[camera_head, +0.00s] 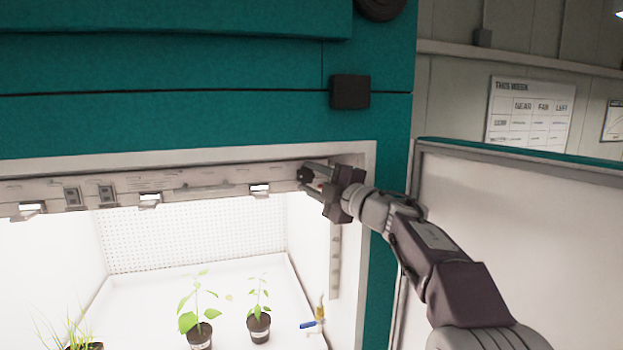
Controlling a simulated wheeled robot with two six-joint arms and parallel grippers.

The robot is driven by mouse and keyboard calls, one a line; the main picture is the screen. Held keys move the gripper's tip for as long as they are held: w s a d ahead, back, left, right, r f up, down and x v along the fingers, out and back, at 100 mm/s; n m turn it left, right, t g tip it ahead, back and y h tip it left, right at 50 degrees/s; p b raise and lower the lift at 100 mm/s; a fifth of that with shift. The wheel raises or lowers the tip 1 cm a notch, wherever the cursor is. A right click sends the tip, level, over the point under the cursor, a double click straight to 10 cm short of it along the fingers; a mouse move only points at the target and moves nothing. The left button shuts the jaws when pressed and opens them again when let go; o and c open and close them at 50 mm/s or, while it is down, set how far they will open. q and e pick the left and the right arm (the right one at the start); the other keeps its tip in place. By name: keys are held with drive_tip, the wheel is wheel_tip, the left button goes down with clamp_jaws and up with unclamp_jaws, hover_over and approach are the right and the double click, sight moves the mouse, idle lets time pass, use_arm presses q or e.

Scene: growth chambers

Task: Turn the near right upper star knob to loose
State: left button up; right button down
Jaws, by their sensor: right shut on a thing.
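My right gripper (312,182) is at the upper right corner of the chamber opening, at the right end of the grey light bar (220,181). Its fingers point left and are closed around a small dark knob (303,174), which the fingers mostly cover. The star shape of the knob and its turn position cannot be made out. My left gripper is not in view.
A lit white chamber holds potted seedlings (258,326) and a blue-handled valve (311,325). The teal housing (180,120) lies above the opening. An open door panel (520,230) stands to the right, behind my right arm. A wall chart (530,113) hangs behind.

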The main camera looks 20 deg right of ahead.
drive_tip(key=shift+r+n, duration=0.1)
drive_tip(key=shift+n, duration=0.2)
idle(0.4)
drive_tip(key=c, duration=0.9)
unclamp_jaws()
drive_tip(key=shift+o, duration=0.2)
drive_tip(key=shift+w, duration=0.1)
